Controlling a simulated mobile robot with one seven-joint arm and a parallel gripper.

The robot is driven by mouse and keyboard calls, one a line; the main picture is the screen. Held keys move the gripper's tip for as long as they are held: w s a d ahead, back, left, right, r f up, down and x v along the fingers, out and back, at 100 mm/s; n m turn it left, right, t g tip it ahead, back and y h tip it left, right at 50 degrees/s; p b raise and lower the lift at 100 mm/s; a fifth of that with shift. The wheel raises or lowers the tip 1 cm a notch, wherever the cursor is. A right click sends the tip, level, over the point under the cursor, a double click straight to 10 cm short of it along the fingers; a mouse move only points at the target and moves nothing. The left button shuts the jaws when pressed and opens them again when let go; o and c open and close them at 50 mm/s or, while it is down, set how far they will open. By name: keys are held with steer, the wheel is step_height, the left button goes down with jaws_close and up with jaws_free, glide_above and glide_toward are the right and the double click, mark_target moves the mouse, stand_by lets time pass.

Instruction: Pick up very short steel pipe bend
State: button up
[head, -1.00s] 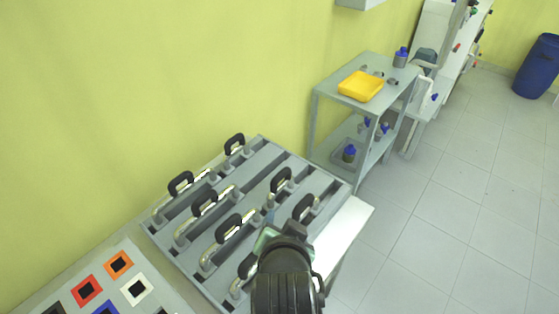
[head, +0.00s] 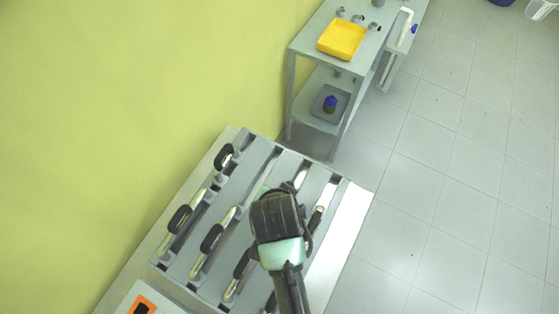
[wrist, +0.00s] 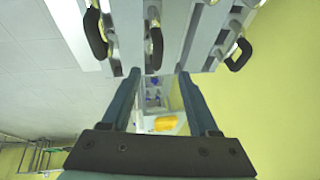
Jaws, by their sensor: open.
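Several steel pipes with black curved grips lie in the slots of a grey rack (head: 262,165). One short steel pipe bend (head: 224,158) sits at the rack's far left corner; I cannot tell for sure which is the very short one. My gripper (wrist: 158,74) is open and empty, its two fingers apart in the wrist view. A pipe with a black grip (wrist: 155,48) shows just beyond and between the fingertips, apart from them. Other black grips show left (wrist: 95,34) and right (wrist: 238,55). In the head view my arm hides the fingers and part of the rack.
The yellow wall (head: 120,110) runs along the left. Tiled floor (head: 450,160) is free at right.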

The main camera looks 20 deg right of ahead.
steer(key=x, duration=0.6)
steer(key=shift+p, duration=0.3)
steer(key=shift+d+p+x, duration=0.15)
steer(key=shift+p+x, duration=0.2)
steer(key=shift+x, duration=0.95)
steer(key=shift+d+p+x, duration=0.15)
steer(key=shift+p+x, duration=0.15)
steer(key=shift+x, duration=1)
steer(key=shift+s, duration=0.1)
jaws_close()
